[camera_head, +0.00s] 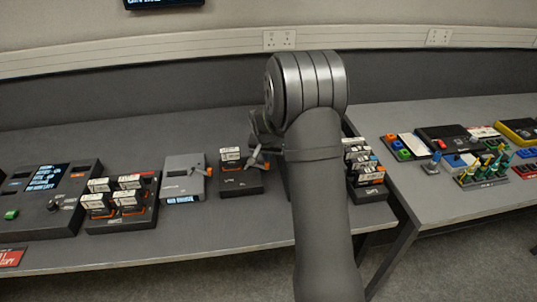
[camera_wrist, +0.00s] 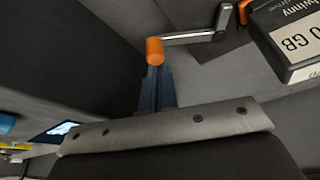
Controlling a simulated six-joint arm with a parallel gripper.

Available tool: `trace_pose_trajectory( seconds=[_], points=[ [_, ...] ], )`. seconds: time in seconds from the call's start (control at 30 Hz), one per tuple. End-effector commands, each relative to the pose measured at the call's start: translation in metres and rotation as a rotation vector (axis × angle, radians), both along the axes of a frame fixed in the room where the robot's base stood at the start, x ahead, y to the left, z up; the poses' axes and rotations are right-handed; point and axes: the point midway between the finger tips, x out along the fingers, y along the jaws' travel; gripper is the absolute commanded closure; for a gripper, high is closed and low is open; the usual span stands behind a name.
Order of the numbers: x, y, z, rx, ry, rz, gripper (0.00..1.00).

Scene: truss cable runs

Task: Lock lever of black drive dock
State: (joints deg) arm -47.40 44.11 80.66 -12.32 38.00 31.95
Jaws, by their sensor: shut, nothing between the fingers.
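The black drive dock (camera_head: 240,183) stands on the left table, just left of my arm. A drive (camera_head: 231,160) with a white label stands upright in it. The same drive (camera_wrist: 290,38) shows at the upper right of the wrist view. The dock's grey lever (camera_wrist: 195,38) runs from a pivot by the drive to an orange tip (camera_wrist: 155,51). My gripper (camera_wrist: 157,82) is shut and empty, its fingers right at the orange tip. I cannot tell whether they touch it. In the head view my gripper (camera_head: 257,158) is at the dock's right side and partly hides the lever.
A grey dock (camera_head: 183,180) with an orange-tipped lever stands to the left. Further left are a rack (camera_head: 122,213) of drives and a black console (camera_head: 45,205) with a screen. Another drive rack (camera_head: 368,190) stands right of my arm. The right table holds several small items.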

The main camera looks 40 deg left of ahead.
Motion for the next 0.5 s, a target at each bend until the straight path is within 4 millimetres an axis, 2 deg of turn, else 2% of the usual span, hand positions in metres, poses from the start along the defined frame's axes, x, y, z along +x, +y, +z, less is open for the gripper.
trace_pose_trajectory(
  seconds=[0.5],
  points=[
    [-0.0033,-0.0016,0.0,0.0,0.001,-0.053,1.0]
  ],
)
